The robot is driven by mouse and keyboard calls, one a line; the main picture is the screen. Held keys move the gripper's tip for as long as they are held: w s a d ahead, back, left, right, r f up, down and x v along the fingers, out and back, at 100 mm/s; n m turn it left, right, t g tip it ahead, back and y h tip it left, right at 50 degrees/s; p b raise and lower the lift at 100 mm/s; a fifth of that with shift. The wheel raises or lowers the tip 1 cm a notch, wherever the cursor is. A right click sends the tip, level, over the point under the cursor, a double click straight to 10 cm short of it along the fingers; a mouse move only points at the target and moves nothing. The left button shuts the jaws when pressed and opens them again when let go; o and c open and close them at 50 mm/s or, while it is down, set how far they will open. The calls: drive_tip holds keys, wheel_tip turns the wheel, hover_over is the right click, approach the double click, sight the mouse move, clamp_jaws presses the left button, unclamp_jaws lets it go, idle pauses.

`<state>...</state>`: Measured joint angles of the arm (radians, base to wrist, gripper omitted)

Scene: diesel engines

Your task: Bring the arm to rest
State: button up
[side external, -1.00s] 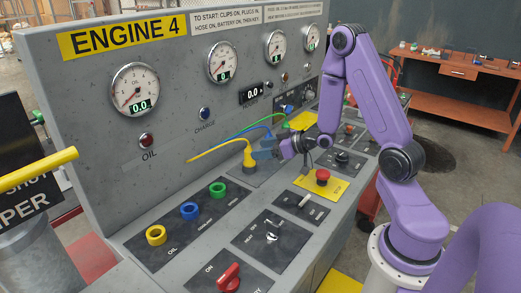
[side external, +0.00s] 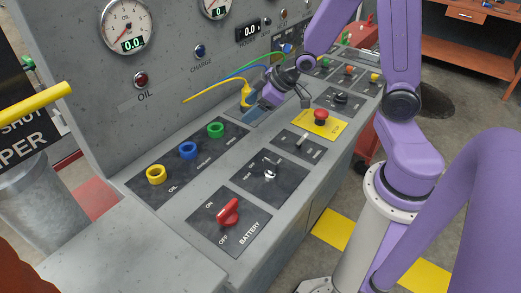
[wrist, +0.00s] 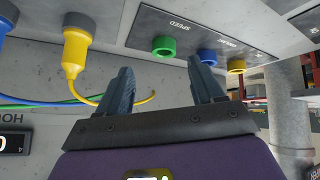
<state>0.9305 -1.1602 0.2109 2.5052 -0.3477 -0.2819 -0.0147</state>
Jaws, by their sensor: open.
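My gripper (wrist: 160,82) is open, with its two dark blue-grey fingers apart and nothing between them in the wrist view. In the side view my gripper (side external: 270,97) is low over the console, close to the right of the yellow plug (side external: 245,97). The yellow plug (wrist: 76,48) also shows at the upper left of the wrist view, outside the fingers. Its yellow cable (wrist: 140,100) runs behind the fingers in that view. The side view does not show clearly whether the gripper touches anything.
Green (side external: 215,130), blue (side external: 188,150) and yellow (side external: 156,175) sockets sit empty on the console. A red battery knob (side external: 229,212), a key switch (side external: 270,172) and a red stop button (side external: 321,116) stand up from it. The gauge panel (side external: 75,80) rises behind.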

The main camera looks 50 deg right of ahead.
drive_tip(key=s+a+r+n+g+h, duration=0.1)
drive_tip(key=s+a+r+n+g, duration=0.1)
drive_tip(key=s, duration=0.6)
drive_tip(key=s+a+r+n+g, duration=0.1)
drive_tip(key=s+a+r+g, duration=0.1)
drive_tip(key=s, duration=0.6)
drive_tip(key=s+a+r+n+g+h, duration=0.1)
drive_tip(key=s+a+r+n+g, duration=0.1)
drive_tip(key=s, duration=0.7)
drive_tip(key=shift+a+n+g+h, duration=0.2)
drive_tip(key=shift+n+g+h, duration=0.1)
drive_tip(key=shift+g, duration=0.3)
